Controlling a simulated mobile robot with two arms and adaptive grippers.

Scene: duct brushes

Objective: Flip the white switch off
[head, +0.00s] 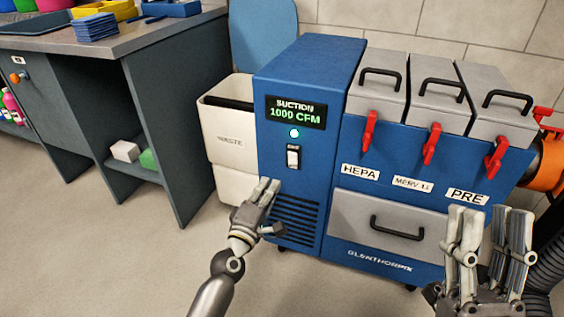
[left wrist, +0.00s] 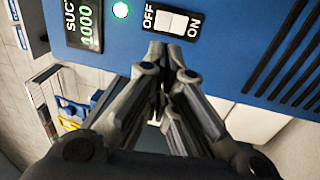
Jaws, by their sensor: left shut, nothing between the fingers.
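The white switch (head: 293,157) is a small rocker in a black plate on the front of the blue suction unit (head: 307,62). In the left wrist view the switch (left wrist: 172,22) sits between the words OFF and ON; I cannot tell which side is pressed in. A green light (head: 294,133) glows above it, under a display (head: 296,112) reading 1000 CFM. My left gripper (head: 270,184) is shut and empty, its tips just below and left of the switch. The fingertips (left wrist: 168,48) appear close to the plate; contact is unclear. My right gripper (head: 489,212) is open and empty at lower right.
A white waste bin (head: 228,145) stands left of the unit. Filter boxes with red latches (head: 431,144) and a drawer (head: 385,235) are on the right. A dark workbench (head: 125,35) is at left. The floor (head: 110,245) in front is clear.

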